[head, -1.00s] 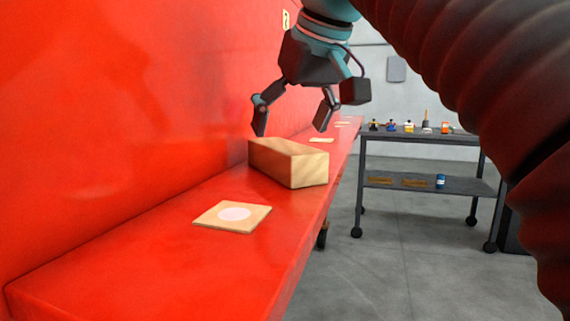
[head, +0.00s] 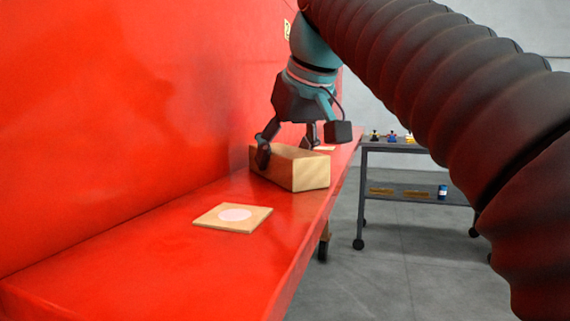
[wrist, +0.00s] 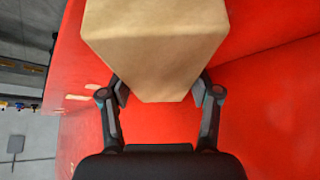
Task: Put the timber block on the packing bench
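The timber block (head: 311,176), a pale wooden box shape, lies on the red ledge (head: 150,262) along the red wall. My gripper (head: 288,153) is down over it, one finger in front of its long left side and the other at its far side, partly hidden. In the wrist view the block (wrist: 155,55) fills the top middle, and both finger pads of my gripper (wrist: 160,92) lie close against its sides. The block is not visibly lifted. A dark grey bench (head: 405,148) on wheels stands at the right; no label shows which surface is the packing bench.
A square wooden plate (head: 205,219) with a pale round spot lies on the ledge nearer to me. Small items (head: 392,136) stand on the grey bench's top, and a blue can (head: 442,191) on its lower shelf. Grey floor (head: 400,270) lies open between ledge and bench.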

